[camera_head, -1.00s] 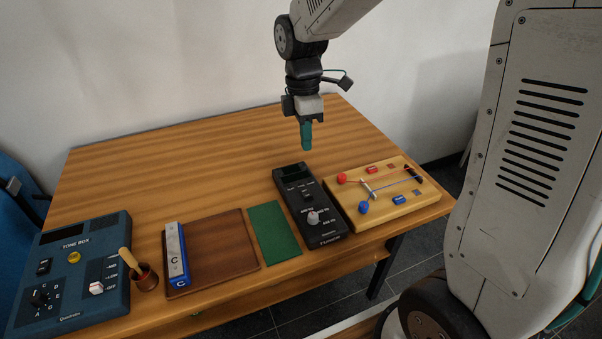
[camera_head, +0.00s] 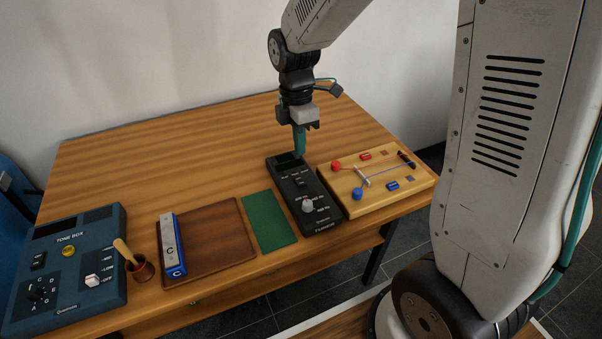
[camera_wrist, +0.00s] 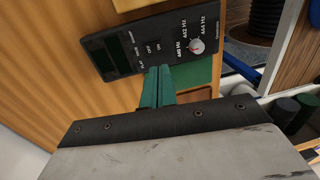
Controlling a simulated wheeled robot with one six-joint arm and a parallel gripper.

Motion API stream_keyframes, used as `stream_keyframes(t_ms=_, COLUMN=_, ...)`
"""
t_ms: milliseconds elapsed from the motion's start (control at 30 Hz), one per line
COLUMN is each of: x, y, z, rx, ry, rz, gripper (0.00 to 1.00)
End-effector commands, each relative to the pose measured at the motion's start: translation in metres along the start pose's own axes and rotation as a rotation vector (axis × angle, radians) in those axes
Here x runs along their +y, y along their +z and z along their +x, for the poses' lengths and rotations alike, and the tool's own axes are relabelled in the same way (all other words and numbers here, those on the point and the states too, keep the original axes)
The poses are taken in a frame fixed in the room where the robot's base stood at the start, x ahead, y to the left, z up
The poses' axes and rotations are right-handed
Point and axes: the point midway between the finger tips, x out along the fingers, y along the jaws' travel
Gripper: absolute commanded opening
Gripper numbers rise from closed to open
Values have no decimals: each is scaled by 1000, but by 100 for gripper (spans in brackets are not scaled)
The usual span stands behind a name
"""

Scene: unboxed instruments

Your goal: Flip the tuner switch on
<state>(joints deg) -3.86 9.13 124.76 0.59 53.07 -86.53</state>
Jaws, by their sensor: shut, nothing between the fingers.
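The tuner (camera_head: 304,194) is a black box lying on the wooden table, with a dark display at its far end and a pale knob (camera_head: 307,205) near its front end. Its switch (camera_head: 299,183) is a small dark part between the display and the knob. My gripper (camera_head: 299,154) points down over the tuner's far end, its teal fingers shut and empty. In the wrist view the fingertips (camera_wrist: 158,70) reach the edge of the tuner (camera_wrist: 150,42) beside the OFF and ON lettering and hide part of the switch area. I cannot tell whether they touch it.
A wooden board (camera_head: 384,199) with red and blue parts lies close on the tuner's right. A green mat (camera_head: 269,221), a brown tray (camera_head: 236,236) with a C bar (camera_head: 172,243), a small cup (camera_head: 140,271) and the blue tone box (camera_head: 63,285) lie to the left. The back table is clear.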

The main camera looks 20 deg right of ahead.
Motion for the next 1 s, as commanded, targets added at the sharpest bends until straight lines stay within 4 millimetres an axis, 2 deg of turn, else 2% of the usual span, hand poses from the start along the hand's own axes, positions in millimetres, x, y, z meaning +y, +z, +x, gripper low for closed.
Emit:
stream_keyframes(t_ms=33, x=-1, y=0, z=13, rx=0, ry=-6, rz=0, gripper=0)
stream_keyframes(t_ms=200, x=-1, y=0, z=49, rx=0, ry=-6, rz=0, gripper=0)
stream_keyframes(t_ms=400, x=-1, y=0, z=79, rx=0, ry=-4, rz=0, gripper=0)
stream_keyframes(t_ms=600, x=0, y=0, z=91, rx=0, ry=-1, rz=0, gripper=0)
stream_keyframes(t_ms=1000, x=-2, y=0, z=96, rx=0, ry=-2, rz=0, gripper=0)
